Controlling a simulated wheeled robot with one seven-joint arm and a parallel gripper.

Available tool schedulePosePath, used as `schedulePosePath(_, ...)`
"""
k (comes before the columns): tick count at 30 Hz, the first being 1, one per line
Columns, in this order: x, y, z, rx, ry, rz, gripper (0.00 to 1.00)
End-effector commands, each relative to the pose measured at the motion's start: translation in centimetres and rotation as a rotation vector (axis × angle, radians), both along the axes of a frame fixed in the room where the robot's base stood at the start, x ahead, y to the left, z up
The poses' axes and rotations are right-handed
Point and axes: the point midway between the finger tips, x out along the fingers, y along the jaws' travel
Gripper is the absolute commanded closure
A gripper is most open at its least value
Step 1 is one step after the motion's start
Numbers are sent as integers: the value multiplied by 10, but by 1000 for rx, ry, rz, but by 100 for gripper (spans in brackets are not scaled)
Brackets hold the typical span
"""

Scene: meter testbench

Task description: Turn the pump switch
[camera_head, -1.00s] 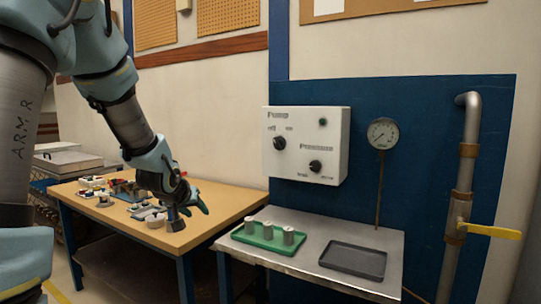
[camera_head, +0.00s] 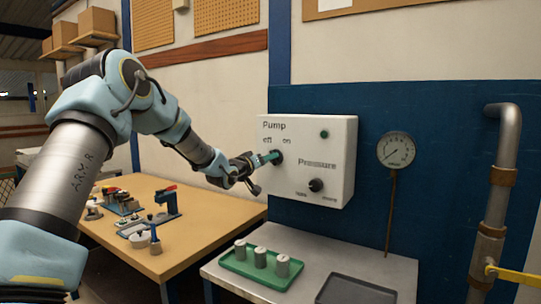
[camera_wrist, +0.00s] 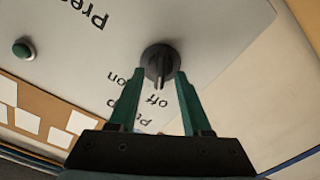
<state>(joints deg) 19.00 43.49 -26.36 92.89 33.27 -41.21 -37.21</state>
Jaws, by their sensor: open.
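The black pump switch (camera_head: 279,158) is a round knob with a raised grip bar, on the front of the white control box (camera_head: 330,165). My gripper (camera_head: 271,157) is open at the switch, partly covering it in the head view. In the wrist view, its two green fingers (camera_wrist: 160,73) stand either side of the lower part of the switch (camera_wrist: 160,58), with nothing held. I cannot tell whether they touch it. The switch's bar lies roughly in line with the "off" label; "on" is printed to the left in this view.
The pressure knob (camera_head: 316,185) and a green button or lamp (camera_head: 324,134) share the box. A gauge (camera_head: 396,150) and pipe (camera_head: 497,190) stand right. Below, a metal bench holds a green tray (camera_head: 236,266) of cylinders and a dark tray (camera_head: 355,290). A wooden table (camera_head: 205,225) bears tools.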

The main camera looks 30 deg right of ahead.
Motion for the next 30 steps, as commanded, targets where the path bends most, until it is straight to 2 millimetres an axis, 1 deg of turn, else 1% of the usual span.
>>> schedulePosePath(3, 7, -12, 1, 1, 0, -1, 51)
schedulePosePath(6, 10, -17, 1, 0, 0, 1, 51)
schedulePosePath(16, 11, -19, -1, 2, 0, 1, 52)
schedulePosePath(27, 11, -19, 0, 2, 0, 1, 94)
schedulePosePath(29, 11, -19, 0, 2, 0, 1, 100)
schedulePosePath(30, 11, -19, 0, 2, 0, 1, 100)
